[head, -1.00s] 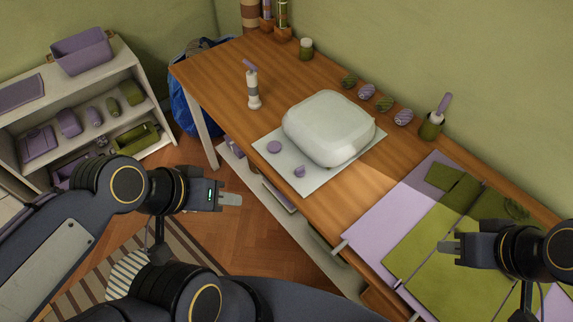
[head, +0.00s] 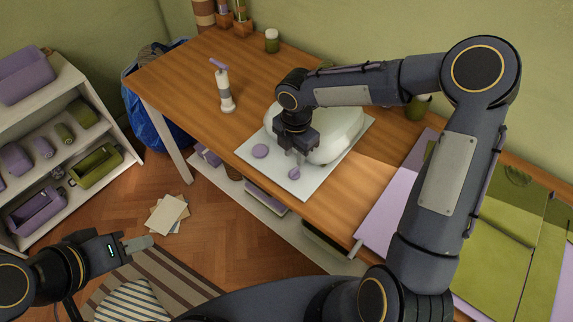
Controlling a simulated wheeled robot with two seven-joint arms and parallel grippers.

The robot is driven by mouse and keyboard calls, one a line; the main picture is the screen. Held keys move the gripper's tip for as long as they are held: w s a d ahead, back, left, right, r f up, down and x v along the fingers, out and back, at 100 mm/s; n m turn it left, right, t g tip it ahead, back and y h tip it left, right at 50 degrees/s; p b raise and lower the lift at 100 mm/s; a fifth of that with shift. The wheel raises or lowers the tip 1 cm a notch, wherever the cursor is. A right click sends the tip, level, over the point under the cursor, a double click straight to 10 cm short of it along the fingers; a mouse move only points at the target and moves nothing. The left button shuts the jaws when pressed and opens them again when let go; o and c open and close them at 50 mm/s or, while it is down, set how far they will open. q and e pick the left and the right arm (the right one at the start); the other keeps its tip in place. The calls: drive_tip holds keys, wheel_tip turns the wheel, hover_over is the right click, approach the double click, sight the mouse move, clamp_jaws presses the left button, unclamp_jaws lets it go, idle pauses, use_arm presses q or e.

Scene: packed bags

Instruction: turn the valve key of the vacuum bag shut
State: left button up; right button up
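The vacuum bag (head: 345,135) is a puffy, pale translucent bag lying on a white mat (head: 361,146) on the wooden table. A small purple piece (head: 293,174), which looks like the valve key, is at the mat's front, below my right fingertips. A flat round purple disc (head: 260,151) lies to its left. My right gripper (head: 298,165) points down at the bag's front edge, close above the purple piece; whether it touches is unclear, and its finger gap does not show clearly. My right arm hides part of the bag. My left gripper (head: 138,244) is over the floor, apart from everything, its finger gap unclear.
A white and purple hand pump (head: 225,92) stands left of the bag. A green jar (head: 272,41) is at the back. A shelf (head: 122,139) with bins stands at left. The table's left part is mostly clear.

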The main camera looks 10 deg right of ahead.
sight(294, 169)
wheel_tip(294, 169, down, 6)
drive_tip(key=shift+f, duration=0.1)
drive_tip(key=shift+c, duration=0.4)
clamp_jaws()
